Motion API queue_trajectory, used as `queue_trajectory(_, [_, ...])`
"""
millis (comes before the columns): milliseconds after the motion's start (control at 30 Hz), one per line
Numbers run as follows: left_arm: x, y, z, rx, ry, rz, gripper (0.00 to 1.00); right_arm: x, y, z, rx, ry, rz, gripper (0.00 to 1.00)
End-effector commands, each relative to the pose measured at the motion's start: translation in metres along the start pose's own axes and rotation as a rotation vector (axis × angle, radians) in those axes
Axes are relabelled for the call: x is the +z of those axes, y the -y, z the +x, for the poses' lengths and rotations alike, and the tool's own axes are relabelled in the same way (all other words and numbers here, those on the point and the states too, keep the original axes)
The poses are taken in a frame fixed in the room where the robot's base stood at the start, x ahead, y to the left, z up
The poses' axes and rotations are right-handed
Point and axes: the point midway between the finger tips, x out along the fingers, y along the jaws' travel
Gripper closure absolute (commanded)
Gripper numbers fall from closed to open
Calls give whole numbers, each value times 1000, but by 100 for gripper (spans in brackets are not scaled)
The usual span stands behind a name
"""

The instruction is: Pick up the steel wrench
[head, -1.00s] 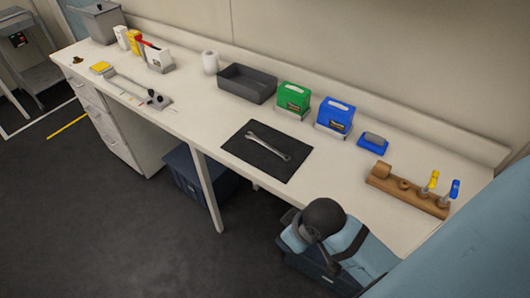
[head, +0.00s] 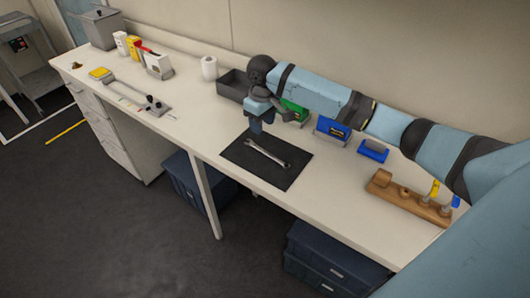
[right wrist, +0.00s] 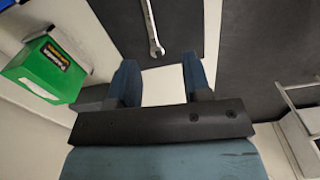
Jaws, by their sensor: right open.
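The steel wrench (head: 268,154) lies on a black mat (head: 284,178) on the bench, slanting from upper left to lower right in the head view. In the right wrist view the wrench (right wrist: 152,28) runs down from the top edge, its lower end beyond and between my fingertips. My right gripper (head: 257,124) hangs above the back edge of the mat, pointing down. In the right wrist view my right gripper (right wrist: 160,75) is open, with nothing between its fingers. The wrench is apart from it. My left gripper is not in view.
A grey tray (head: 232,86), a green box (head: 293,112) and a blue box (head: 330,130) stand along the back of the bench, partly behind my right arm. A wooden tool holder (head: 408,200) is at the right. The bench front beside the mat is clear.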

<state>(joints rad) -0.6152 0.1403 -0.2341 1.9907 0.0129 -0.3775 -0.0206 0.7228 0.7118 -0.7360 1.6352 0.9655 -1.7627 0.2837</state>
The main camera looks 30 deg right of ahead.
Motion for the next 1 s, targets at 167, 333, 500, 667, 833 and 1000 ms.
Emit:
queue_trajectory(167, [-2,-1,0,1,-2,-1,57,-4,-14,0,3,11,26,55])
queue_trajectory(333, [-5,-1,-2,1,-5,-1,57,-3,-14,32,3,12,24,55])
queue_trajectory(500, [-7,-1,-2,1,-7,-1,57,-3,-14,62,3,10,24,55])
queue_trajectory(667, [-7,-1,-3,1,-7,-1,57,-3,-14,75,3,8,23,55])
queue_trajectory(833, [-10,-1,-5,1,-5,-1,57,0,-17,91,4,11,23,55])
queue_trajectory(1000, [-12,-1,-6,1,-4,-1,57,1,-20,117,3,9,23,55])
